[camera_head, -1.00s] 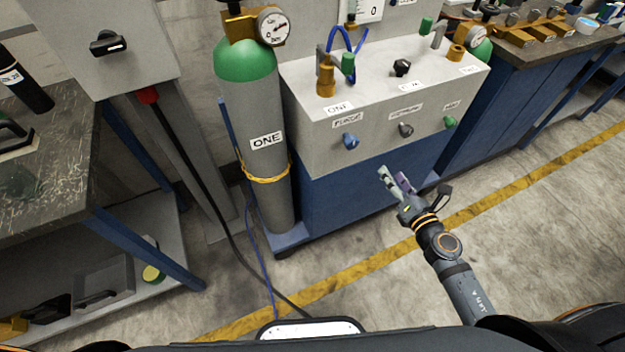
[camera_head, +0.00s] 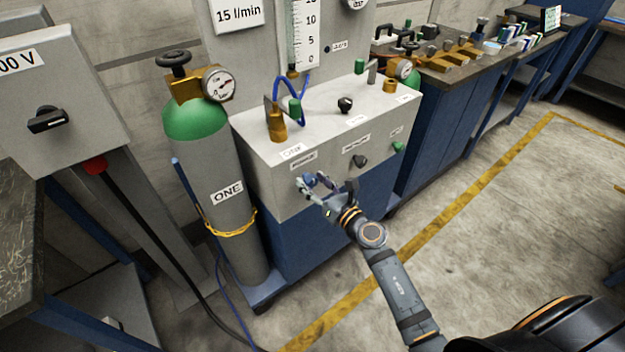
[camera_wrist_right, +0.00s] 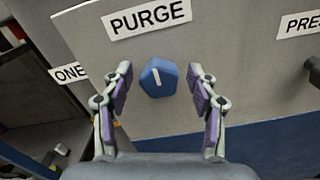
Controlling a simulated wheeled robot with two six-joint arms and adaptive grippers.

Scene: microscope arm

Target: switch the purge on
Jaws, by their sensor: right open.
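The purge knob (camera_wrist_right: 158,78) is blue with a short white mark that stands near upright. It sits on the grey panel front below the PURGE label (camera_wrist_right: 149,17) in the right wrist view. My right gripper (camera_head: 314,184) is open in front of the panel, with one finger on each side of the knob. The fingers look apart from the knob, and a gap shows on both sides. In the head view the gripper partly covers the knob. My left gripper is not in view.
A dark knob (camera_head: 360,161) and a green knob (camera_head: 398,147) sit to the right on the same panel. A green-topped cylinder (camera_head: 204,170) labelled ONE stands close on the left. Brass valves rise from the panel's top. Open floor lies to the right.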

